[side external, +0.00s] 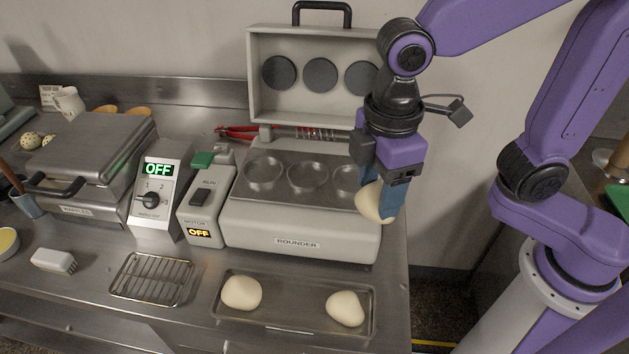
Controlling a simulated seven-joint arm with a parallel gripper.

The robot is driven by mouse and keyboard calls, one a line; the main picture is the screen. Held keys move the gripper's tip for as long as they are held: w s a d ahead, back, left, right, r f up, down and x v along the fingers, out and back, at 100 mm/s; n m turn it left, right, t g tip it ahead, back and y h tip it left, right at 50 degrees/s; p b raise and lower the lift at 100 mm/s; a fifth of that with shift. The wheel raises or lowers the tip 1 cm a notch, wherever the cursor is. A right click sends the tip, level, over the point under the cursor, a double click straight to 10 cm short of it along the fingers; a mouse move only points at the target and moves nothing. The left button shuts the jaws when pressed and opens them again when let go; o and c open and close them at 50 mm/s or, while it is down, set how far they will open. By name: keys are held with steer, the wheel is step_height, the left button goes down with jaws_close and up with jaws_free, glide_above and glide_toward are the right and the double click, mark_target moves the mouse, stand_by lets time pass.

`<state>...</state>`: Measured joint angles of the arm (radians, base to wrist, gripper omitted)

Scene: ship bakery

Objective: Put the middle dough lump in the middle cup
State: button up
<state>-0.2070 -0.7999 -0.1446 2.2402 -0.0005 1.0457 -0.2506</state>
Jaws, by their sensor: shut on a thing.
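My gripper (376,202) is shut on a pale dough lump (371,203) and holds it in front of the rounder's right end, above its front edge. The rounder (280,230) has its lid (318,112) raised. Its left cup (263,173) and middle cup (307,177) look empty. The right cup (347,179) is partly hidden behind my gripper. On the metal tray (290,317) in front, one dough lump (241,293) lies at the left and one (345,308) at the right, with a bare gap between them.
A motor switch box (206,205) reading OFF stands left of the rounder. Farther left are a dial box (160,190), also reading OFF, and a closed waffle iron (90,155). A wire rack (152,278) and a brush (54,260) lie in front. The counter ends right of the rounder.

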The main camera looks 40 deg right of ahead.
steer(key=w+d+r+m, duration=0.5)
steer(key=d+r, duration=0.1)
steer(key=w+a+f, duration=0.1)
steer(key=w+f, duration=0.2)
steer(key=w, duration=0.1)
steer(key=w+a+f, duration=0.2)
steer(key=w+f, duration=0.1)
steer(key=w, duration=0.1)
steer(key=w+a+f, duration=0.2)
steer(key=w+f, duration=0.1)
steer(key=w, duration=0.1)
steer(key=shift+a+f, duration=0.2)
steer(key=shift+w+a+f, duration=0.15)
steer(key=shift+w+f, duration=0.15)
steer(key=shift+f, duration=1.65)
steer(key=shift+f, duration=0.15)
steer(key=o, duration=1.1)
steer(key=shift+c, duration=0.2)
